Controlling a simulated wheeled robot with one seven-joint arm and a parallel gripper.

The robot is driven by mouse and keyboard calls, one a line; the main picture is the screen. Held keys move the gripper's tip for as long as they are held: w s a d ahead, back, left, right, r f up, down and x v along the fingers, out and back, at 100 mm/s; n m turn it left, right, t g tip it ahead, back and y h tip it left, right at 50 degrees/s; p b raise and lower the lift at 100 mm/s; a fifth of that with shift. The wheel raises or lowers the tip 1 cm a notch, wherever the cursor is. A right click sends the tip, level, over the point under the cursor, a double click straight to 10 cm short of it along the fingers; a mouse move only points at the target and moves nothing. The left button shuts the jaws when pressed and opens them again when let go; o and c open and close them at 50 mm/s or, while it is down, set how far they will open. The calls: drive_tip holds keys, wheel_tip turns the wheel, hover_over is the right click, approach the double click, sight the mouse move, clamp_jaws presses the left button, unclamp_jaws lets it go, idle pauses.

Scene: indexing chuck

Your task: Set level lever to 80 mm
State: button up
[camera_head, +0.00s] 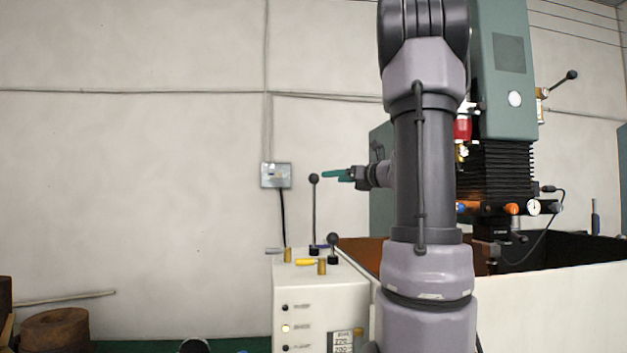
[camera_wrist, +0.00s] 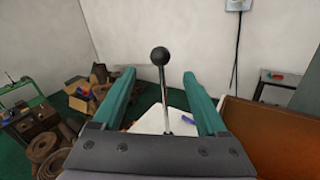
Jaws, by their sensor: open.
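A tall lever with a black ball knob (camera_head: 314,179) stands upright on top of the white control cabinet (camera_head: 312,272). A shorter lever with a black knob (camera_head: 333,239) stands beside it, to the right. My gripper (camera_head: 334,175) has green fingers and points left, just right of the tall lever's knob. In the wrist view my gripper (camera_wrist: 160,95) is open, and the tall lever's knob and rod (camera_wrist: 160,56) show between the two fingers, apart from both. I cannot tell which lever is the level lever. A scale label (camera_head: 342,341) on the cabinet front is partly cut off.
Small yellow and brass handles (camera_head: 305,262) sit on the cabinet top. A wall box (camera_head: 276,175) with a cable is behind. A green machine (camera_head: 502,70) and its tank (camera_head: 560,285) stand at right. Boxes and round stock (camera_wrist: 85,95) lie on the floor at left.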

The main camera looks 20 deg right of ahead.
sight(318, 178)
drive_tip(key=x, duration=1)
drive_tip(key=shift+w, duration=0.3)
clamp_jaws()
drive_tip(key=shift+f, duration=0.1)
idle(0.9)
